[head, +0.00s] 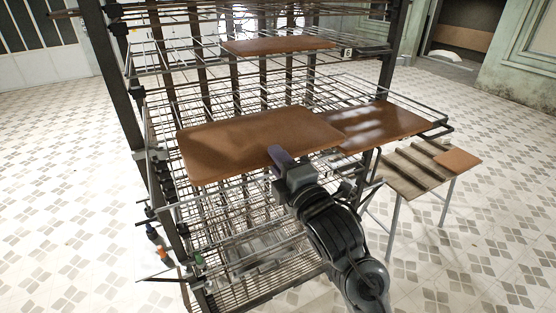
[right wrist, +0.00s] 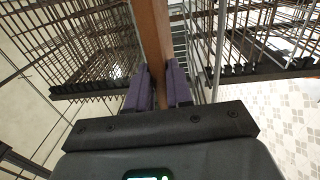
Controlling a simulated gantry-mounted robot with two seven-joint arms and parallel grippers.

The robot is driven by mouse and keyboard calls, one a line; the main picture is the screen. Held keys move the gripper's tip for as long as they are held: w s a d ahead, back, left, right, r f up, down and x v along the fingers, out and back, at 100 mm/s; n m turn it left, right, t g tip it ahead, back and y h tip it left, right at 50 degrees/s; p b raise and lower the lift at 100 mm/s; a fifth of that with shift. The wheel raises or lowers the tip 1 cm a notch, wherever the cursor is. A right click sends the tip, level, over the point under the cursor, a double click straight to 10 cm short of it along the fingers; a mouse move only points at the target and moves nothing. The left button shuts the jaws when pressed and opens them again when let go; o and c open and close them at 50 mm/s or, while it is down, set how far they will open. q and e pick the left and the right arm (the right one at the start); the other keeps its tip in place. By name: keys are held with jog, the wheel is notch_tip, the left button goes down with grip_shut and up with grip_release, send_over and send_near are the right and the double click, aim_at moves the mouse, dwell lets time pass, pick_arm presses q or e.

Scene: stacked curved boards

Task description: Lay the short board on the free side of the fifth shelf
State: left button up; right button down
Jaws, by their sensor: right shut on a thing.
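My right gripper (head: 284,160) is shut on the near edge of a brown board (head: 240,137) with rounded corners. In the right wrist view this board (right wrist: 150,35) shows edge-on between the purple fingers (right wrist: 153,88). I take it as the short board. It is over the left part of the pulled-out wire shelf, roughly level; I cannot tell whether it touches the wires. Another brown board (head: 395,125) lies on the right part of that shelf, its left end close to or under the held board's right end. My left gripper is not in view.
A further board (head: 280,46) lies on the shelf above, by a tag reading 6 (head: 348,53). Dark rack posts (head: 118,85) stand beside the shelves. A slatted stool (head: 410,170) with a small brown piece (head: 457,160) stands at right. Wire shelves (head: 235,220) lie below.

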jog(key=shift+f+b, duration=1.3)
jog(key=shift+f, duration=0.45)
jog(key=shift+f+b, duration=0.4)
jog(key=shift+f, duration=0.2)
dwell(0.3)
jog(key=c, duration=1.1)
grip_release()
jog(key=shift+f, duration=0.25)
